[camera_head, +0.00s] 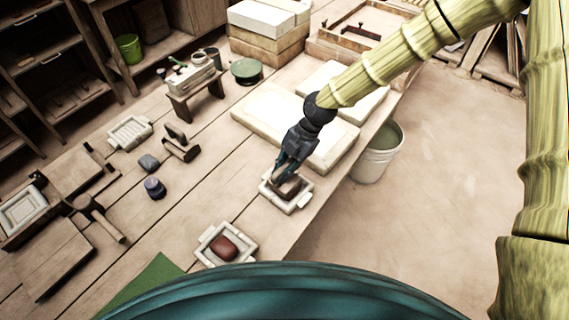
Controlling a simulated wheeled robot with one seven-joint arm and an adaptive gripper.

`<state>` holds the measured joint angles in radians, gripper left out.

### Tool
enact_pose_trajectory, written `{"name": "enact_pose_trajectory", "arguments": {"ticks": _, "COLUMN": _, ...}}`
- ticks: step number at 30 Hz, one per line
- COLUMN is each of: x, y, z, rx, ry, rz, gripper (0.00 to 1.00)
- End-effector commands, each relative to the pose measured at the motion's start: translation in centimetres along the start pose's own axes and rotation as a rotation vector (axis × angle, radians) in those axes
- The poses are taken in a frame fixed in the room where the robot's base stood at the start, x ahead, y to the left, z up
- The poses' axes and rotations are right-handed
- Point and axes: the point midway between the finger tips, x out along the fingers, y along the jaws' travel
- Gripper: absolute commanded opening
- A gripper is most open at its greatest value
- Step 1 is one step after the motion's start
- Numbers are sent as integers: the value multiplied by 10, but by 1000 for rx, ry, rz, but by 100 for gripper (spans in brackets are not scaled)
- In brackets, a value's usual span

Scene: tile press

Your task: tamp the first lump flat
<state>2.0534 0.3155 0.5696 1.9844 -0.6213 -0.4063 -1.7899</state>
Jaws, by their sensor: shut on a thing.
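My gripper (284,172) is over the far pale mould (302,202) near the table's right edge. It is shut on a dark brown block (291,187), perhaps a tamper, which sits inside or just above that mould. I cannot tell whether it touches the mould's contents; any lump under it is hidden. A reddish-brown rounded lump (223,248) lies in a second pale mould (246,239) nearer to me.
Pale slabs (262,118) lie behind my gripper. A small wooden stand (195,96), a dark-handled wooden tool (180,146), a purple-grey jar (154,188) and a mallet (96,217) occupy the left. A white bucket (376,158) stands beside the table's right edge.

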Motion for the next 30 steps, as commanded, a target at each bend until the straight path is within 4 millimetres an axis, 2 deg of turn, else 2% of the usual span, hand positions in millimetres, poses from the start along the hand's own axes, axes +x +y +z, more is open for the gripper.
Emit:
{"name": "enact_pose_trajectory", "arguments": {"ticks": 5, "x": -9, "y": 2, "z": -3, "rx": -1, "ry": -1, "rz": 1, "gripper": 0}}
{"name": "enact_pose_trajectory", "arguments": {"ticks": 15, "x": -55, "y": 12, "z": -23, "rx": -3, "ry": -1, "rz": 1, "gripper": 0}}
{"name": "enact_pose_trajectory", "arguments": {"ticks": 25, "x": -56, "y": 12, "z": -23, "rx": -2, "ry": -1, "rz": 0, "gripper": 0}}
{"name": "enact_pose_trajectory", "arguments": {"ticks": 30, "x": -52, "y": 16, "z": -15, "rx": -1, "ry": -1, "rz": 1, "gripper": 0}}
